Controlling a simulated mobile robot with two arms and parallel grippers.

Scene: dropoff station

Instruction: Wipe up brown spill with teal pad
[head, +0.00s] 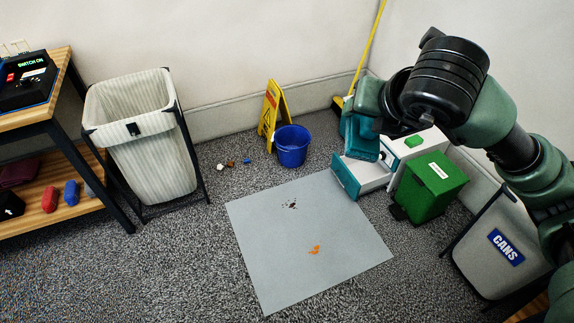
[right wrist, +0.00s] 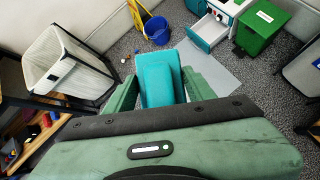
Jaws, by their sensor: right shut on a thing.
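A small dark brown spill (head: 290,204) lies as specks on the upper part of the grey mat (head: 260,260). A separate orange spill (head: 314,250) lies lower on the mat. My right gripper is shut on the teal pad (head: 362,140) and holds it in the air, in front of the white unit with the open drawer in the head view. In the right wrist view the teal pad (right wrist: 160,78) sticks out between the green fingers of my right gripper (right wrist: 162,88). Neither spill can be made out in that view. My left gripper is in neither view.
An open teal-fronted drawer (head: 345,178) and a green bin (head: 428,187) stand right of the mat. A blue bucket (head: 292,147) and yellow sign (head: 271,110) stand behind it. A laundry hamper (head: 145,140) is left; a cans bin (head: 500,245) is right. The mat is otherwise clear.

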